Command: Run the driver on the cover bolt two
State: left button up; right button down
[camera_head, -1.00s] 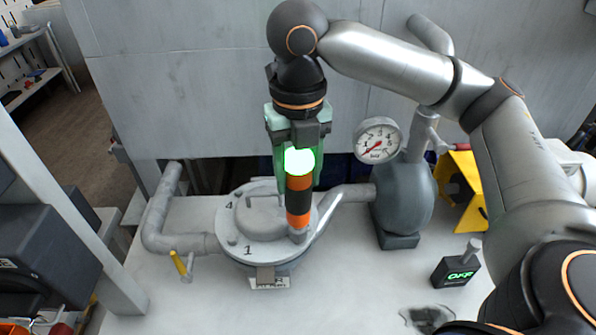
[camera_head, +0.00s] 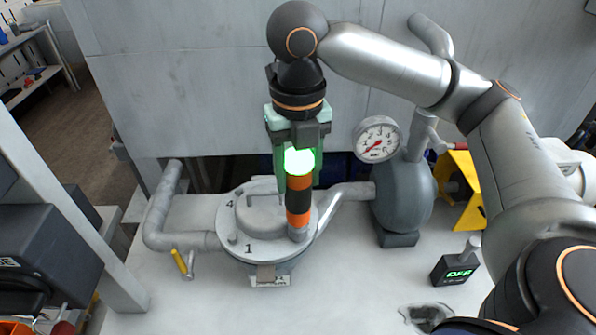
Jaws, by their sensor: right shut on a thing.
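My right gripper (camera_head: 300,135) is shut on the driver (camera_head: 298,198), an upright orange-and-black tool with a lit green lamp near its top. The driver's lower end stands on the right front part of the round grey cover (camera_head: 246,243). The bolt under its tip is hidden. The cover has a handle on top and the numbers 1 and 4 marked at its front and left, with a bolt head (camera_head: 232,238) visible near the 1. My left gripper is not in view.
A pressure gauge (camera_head: 377,139) and grey tank (camera_head: 403,200) stand right of the cover. A pipe (camera_head: 160,225) with a yellow-handled valve (camera_head: 180,262) runs left. A small box reading OFF (camera_head: 456,270) and a yellow stand (camera_head: 462,200) are at right. The front bench is mostly clear.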

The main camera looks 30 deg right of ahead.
jog(key=shift+f, duration=0.6)
dwell(0.5)
jog(key=shift+s+a+f, duration=0.1)
jog(key=shift+s+f, duration=0.05)
jog(key=shift+f, duration=0.05)
dwell(0.4)
jog(key=shift+r, duration=0.25)
dwell(0.6)
jog(key=shift+w+r, duration=0.2)
jog(key=shift+r, duration=1.65)
